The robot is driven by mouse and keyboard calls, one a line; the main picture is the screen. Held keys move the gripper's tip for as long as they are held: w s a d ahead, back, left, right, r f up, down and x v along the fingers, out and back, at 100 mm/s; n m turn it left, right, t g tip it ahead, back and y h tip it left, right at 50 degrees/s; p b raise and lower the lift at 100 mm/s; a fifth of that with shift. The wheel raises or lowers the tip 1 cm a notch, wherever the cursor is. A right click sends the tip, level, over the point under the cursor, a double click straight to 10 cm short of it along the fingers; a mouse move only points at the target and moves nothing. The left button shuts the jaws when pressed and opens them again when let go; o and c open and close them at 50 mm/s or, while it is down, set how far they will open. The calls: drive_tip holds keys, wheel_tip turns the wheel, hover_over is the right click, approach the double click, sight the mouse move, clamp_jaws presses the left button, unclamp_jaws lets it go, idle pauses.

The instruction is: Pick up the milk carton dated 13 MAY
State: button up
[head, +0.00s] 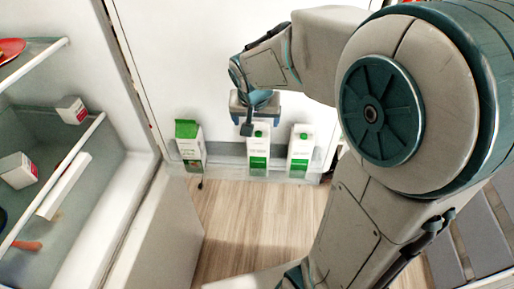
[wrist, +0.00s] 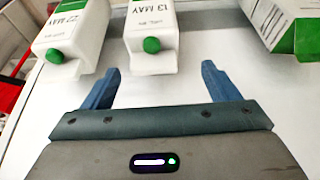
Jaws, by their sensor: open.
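The milk carton dated 13 MAY (wrist: 151,18) is white with a green cap and lies centred ahead of my gripper (wrist: 160,70) in the wrist view. My gripper is open and empty, with one blue finger to each side of the carton's near end. In the head view my gripper (head: 257,118) is just above the middle carton (head: 258,147), which stands upright in a door rack. A carton dated 22 MAY (wrist: 78,28) is to the left in the wrist view; it appears to be the right-hand carton (head: 300,150) in the head view.
A green-topped carton (head: 189,145) stands left in the rack (head: 228,162); it also shows at the right of the wrist view (wrist: 288,25). Shelves at the left hold small white boxes (head: 72,110).

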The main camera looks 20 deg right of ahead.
sight(259, 123)
drive_tip(key=shift+d+p+x, duration=0.2)
drive_tip(key=shift+x, duration=1.05)
drive_tip(key=shift+d+p+x, duration=0.15)
drive_tip(key=shift+p+x, duration=0.05)
drive_tip(key=shift+x, duration=1.05)
drive_tip(key=shift+s, duration=0.15)
clamp_jaws()
